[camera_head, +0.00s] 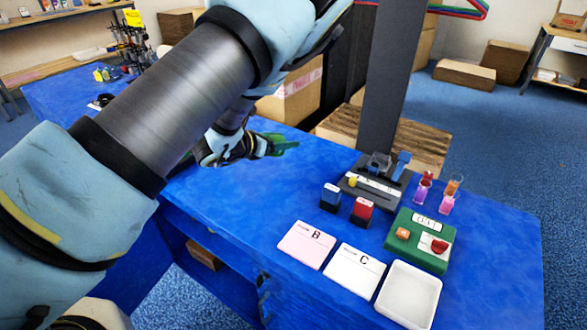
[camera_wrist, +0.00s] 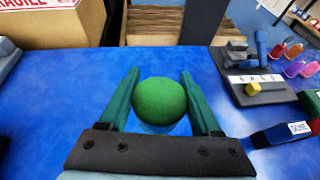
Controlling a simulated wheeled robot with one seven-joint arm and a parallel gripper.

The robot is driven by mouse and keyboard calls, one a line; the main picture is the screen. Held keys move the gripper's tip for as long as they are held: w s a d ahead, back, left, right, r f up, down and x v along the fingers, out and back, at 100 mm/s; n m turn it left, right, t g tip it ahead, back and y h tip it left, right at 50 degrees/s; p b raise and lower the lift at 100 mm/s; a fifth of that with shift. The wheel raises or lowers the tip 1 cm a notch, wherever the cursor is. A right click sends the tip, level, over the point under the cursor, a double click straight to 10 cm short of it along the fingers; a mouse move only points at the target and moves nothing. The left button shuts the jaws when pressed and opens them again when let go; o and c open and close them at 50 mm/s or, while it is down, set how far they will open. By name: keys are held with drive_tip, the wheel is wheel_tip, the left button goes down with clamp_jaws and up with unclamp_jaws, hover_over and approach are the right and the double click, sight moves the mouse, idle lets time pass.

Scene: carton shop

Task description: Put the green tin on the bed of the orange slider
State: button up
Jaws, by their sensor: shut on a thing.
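My gripper (camera_head: 284,146) is over the far left part of the blue table in the head view. In the wrist view my gripper (camera_wrist: 160,74) has its two green fingers on either side of a round green thing (camera_wrist: 160,101), and it is shut on it. The thing looks like a smooth ball, and I cannot make out a tin's flat lid or straight sides. In the head view the fingers and arm mostly hide it. I cannot make out an orange slider or its bed in either view.
The blue table (camera_head: 255,205) holds a dark lever panel (camera_head: 375,186), blue (camera_head: 331,198) and red (camera_head: 362,209) blocks, several small cups, a green button box (camera_head: 418,256), B (camera_head: 306,244) and C (camera_head: 353,270) cards, and a white tray (camera_head: 408,294). A grey post (camera_head: 390,80) rises behind.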

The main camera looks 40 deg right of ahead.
sight(283, 168)
drive_tip(key=shift+f+p, duration=0.5)
drive_tip(key=shift+f, duration=2.95)
drive_tip(key=shift+f, duration=0.2)
drive_tip(key=o, duration=1.4)
drive_tip(key=shift+r, duration=0.15)
drive_tip(key=shift+a+r, duration=0.1)
drive_tip(key=b+v, duration=0.2)
drive_tip(key=v, duration=0.9)
drive_tip(key=shift+a+r+b, duration=0.15)
drive_tip(key=shift+a+b, duration=0.2)
drive_tip(key=shift+a, duration=0.05)
